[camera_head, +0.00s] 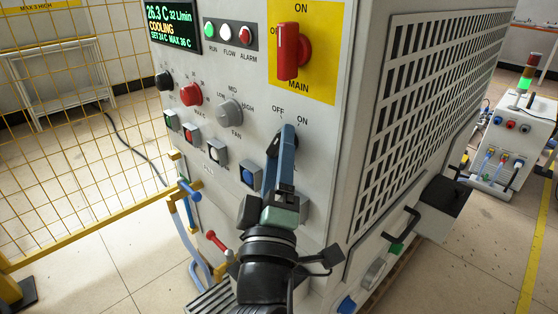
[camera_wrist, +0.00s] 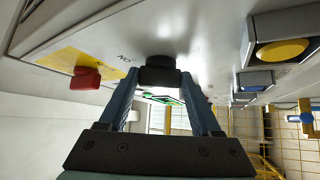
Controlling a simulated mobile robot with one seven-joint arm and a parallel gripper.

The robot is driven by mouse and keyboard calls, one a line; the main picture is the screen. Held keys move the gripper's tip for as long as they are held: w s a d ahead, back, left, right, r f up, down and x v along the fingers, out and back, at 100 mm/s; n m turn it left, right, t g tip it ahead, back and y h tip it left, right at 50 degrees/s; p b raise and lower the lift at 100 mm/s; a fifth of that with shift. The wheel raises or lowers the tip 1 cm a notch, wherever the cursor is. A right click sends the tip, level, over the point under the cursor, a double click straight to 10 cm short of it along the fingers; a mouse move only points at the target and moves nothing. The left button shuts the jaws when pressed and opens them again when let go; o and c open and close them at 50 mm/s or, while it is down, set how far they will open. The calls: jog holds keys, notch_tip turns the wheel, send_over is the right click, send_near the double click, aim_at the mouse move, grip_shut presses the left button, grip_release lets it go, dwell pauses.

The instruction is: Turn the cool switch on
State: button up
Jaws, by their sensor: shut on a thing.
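The cool switch is a black rotary knob (camera_wrist: 160,72) on the machine's pale front panel (camera_head: 225,75), under OFF and ON labels. My gripper (camera_head: 288,132) reaches up to it from below, and its blue fingers hide most of the knob in the head view. In the wrist view my gripper (camera_wrist: 160,80) has one finger on each side of the knob and is shut on it. The knob's pointer is hidden, so I cannot tell which label it faces. The display (camera_head: 172,26) reads COOLING, 26.3 C and 32 L/min.
A red MAIN handle (camera_head: 289,50) on a yellow plate is above my gripper. A grey FAN knob (camera_head: 229,112) and a blue push button (camera_head: 249,176) are to its left. Blue and red valve handles (camera_head: 215,240) stick out below. A yellow mesh fence (camera_head: 60,120) stands left.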

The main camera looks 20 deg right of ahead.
jog(key=o, duration=1.4)
jog(key=shift+b+v, duration=1.6)
jog(key=shift+v, duration=4.9)
